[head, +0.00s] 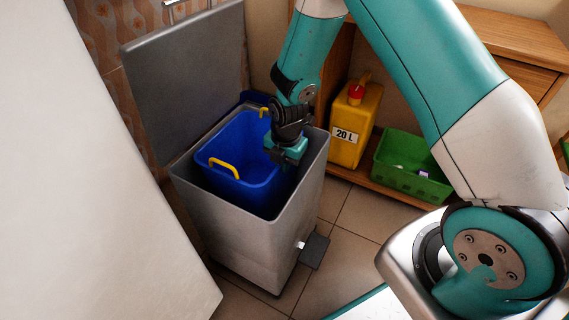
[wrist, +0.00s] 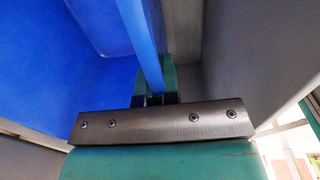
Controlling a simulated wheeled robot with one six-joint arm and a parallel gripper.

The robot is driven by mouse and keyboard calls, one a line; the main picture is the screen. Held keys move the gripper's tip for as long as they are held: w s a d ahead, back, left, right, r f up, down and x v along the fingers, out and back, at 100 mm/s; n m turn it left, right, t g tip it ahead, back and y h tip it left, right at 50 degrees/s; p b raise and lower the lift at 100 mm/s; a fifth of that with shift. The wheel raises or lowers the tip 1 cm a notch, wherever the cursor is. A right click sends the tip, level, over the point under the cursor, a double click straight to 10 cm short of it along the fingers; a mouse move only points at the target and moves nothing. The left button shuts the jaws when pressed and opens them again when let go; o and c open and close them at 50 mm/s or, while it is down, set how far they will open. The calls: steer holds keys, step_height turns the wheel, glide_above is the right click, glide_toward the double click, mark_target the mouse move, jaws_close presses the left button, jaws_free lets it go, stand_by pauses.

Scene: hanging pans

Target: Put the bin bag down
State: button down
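No loose bag shows; the liner in the bin is a blue bucket (head: 229,150) with yellow handles. It is inside the open grey bin (head: 240,237), its rim near the height of the bin's rim. Whether its base touches the bin floor is hidden. My gripper (head: 287,152) is at the bucket's right rim. In the wrist view, the blue bucket wall (wrist: 148,45) runs between the fingers of my gripper (wrist: 156,98), which sit close on both sides of it, so it looks shut on the bucket.
The bin's grey lid (head: 190,75) stands open behind it. A yellow 20 L canister (head: 357,115) and a green crate (head: 408,172) are on the low wooden shelf at right. A white panel (head: 80,180) fills the left. Tiled floor (head: 345,245) is clear right of the bin pedal (head: 314,250).

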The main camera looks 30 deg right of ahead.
steer(key=shift+f, duration=0.15)
steer(key=shift+f, duration=0.5)
steer(key=c, duration=1.4)
jaws_free()
steer(key=shift+o, duration=0.2)
steer(key=shift+r, duration=0.1)
step_height(320, 180, up, 13)
steer(key=p, duration=0.4)
steer(key=s+a+r+m+y, duration=0.1)
steer(key=s+a+r+m, duration=0.25)
steer(key=r, duration=0.25)
steer(key=s+a+r+m+y, duration=0.1)
steer(key=s+a+r+m, duration=0.1)
steer(key=s+r+m, duration=0.4)
steer(key=s+a+r+m+y, duration=0.1)
steer(key=s+a+r+m, duration=0.1)
steer(key=s+r+m, duration=0.6)
steer(key=s+r, duration=0.1)
steer(key=s, duration=0.5)
steer(key=shift+s+a+r+m+y, duration=0.15)
steer(key=shift+s+a+m+y, duration=0.05)
steer(key=shift+a+m+y, duration=0.2)
